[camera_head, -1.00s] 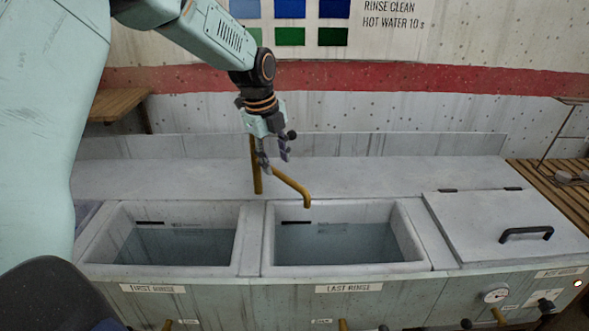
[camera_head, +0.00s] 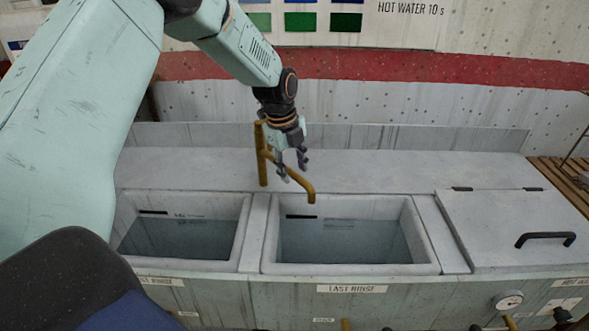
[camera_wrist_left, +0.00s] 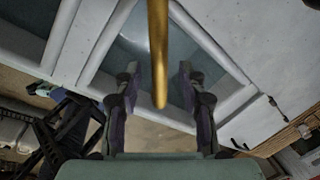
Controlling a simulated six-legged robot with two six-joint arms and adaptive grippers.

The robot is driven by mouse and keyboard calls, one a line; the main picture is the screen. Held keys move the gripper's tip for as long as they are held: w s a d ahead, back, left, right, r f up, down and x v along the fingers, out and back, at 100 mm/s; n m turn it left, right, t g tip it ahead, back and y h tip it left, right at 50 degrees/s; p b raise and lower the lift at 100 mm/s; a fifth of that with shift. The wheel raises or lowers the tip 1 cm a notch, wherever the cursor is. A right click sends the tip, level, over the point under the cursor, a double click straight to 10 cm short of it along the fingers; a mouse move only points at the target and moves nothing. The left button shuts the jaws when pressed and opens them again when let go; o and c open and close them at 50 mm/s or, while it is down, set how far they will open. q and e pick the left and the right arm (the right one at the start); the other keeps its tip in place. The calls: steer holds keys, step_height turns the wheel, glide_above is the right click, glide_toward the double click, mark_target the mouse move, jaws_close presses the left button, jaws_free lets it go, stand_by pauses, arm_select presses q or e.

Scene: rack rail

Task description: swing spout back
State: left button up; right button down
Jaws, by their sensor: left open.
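The brass spout (camera_head: 290,175) rises from a brass post (camera_head: 261,155) behind the basins. Its tip bends down over the back edge of the basin labelled LAST RINSE. My left gripper (camera_head: 293,170) is open, pointing down at the spout's arm. In the left wrist view the spout (camera_wrist_left: 158,60) comes down between the two open fingers (camera_wrist_left: 160,90), with gaps on both sides. I cannot tell whether a finger touches it. My right gripper is not in view.
The last rinse basin (camera_head: 428,262) and the first rinse basin (camera_head: 243,250) hold water. A closed lid (camera_head: 500,225) with a black handle (camera_head: 546,239) lies to the right.

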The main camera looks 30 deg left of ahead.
arm_select(q)
steer(key=shift+s+a+f, duration=0.1)
steer(key=shift+f, duration=0.2)
steer(key=shift+w, duration=0.2)
steer(key=c, duration=0.4)
jaws_close()
